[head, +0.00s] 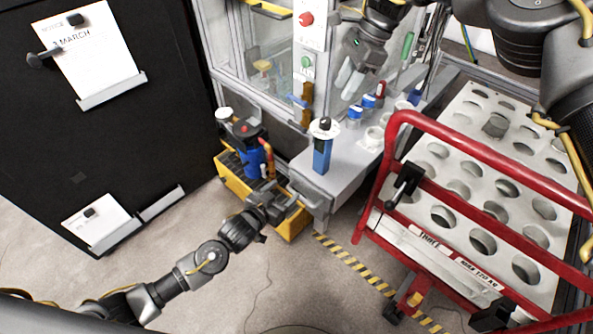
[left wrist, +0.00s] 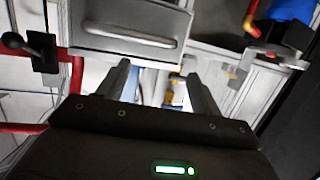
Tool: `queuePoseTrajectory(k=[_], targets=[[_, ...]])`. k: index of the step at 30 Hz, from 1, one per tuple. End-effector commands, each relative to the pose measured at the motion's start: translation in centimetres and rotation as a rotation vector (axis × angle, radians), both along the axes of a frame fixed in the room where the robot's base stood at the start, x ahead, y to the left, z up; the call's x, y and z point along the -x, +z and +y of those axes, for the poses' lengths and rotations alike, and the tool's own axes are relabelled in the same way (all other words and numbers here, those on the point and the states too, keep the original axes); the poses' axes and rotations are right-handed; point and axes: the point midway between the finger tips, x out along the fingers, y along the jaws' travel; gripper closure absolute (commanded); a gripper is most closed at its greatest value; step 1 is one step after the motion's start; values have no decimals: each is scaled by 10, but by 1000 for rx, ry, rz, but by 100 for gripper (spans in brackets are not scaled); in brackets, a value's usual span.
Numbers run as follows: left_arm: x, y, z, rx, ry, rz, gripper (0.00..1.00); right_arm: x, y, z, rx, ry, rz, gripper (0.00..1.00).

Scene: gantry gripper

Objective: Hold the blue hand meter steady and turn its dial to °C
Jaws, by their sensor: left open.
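The blue hand meter (head: 322,155) stands upright on the grey bench, near its left front corner. A white round dial face (head: 325,132) with a black knob is on its top; its markings are too small to read. My left gripper (head: 290,201) is open and empty, below and left of the meter, in front of the bench's drawer front. In the left wrist view its fingers (left wrist: 162,88) are spread, with nothing clearly held between them. My right gripper (head: 348,80) is above the back of the bench, apart from the meter; its jaw gap is unclear.
Blue-capped containers (head: 355,114) and a white cup (head: 373,136) stand behind the meter. A red-railed cart (head: 470,165) is close on the right. A yellow crate (head: 235,185) with a blue pump is left of the bench. A black cabinet (head: 130,130) stands far left.

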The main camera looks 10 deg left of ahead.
Motion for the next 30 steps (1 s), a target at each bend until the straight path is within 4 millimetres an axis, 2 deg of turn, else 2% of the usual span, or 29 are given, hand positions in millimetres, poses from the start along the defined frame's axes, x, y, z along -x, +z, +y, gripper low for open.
queuePoseTrajectory(k=[1, 3, 6, 9, 13, 20, 30], targets=[[-6, 23, -9, 24, -34, -52, 35, 0, 0, 0, 0, 0, 0, 64], [-8, 47, -20, 57, -75, -106, 35, 0, 0, 0, 0, 0, 0, 64], [-9, 73, -32, 96, -123, -164, 35, 0, 0, 0, 0, 0, 0, 64], [-8, 89, -39, 121, -154, -197, 35, 0, 0, 0, 0, 0, 0, 64], [-7, 96, -43, 133, -172, -213, 35, 0, 0, 0, 0, 0, 0, 64], [-14, 97, -48, 134, -172, -214, 35, 0, 0, 0, 0, 0, 0, 64], [-61, 97, -82, 133, -171, -214, 35, 0, 0, 0, 0, 0, 0, 64]])
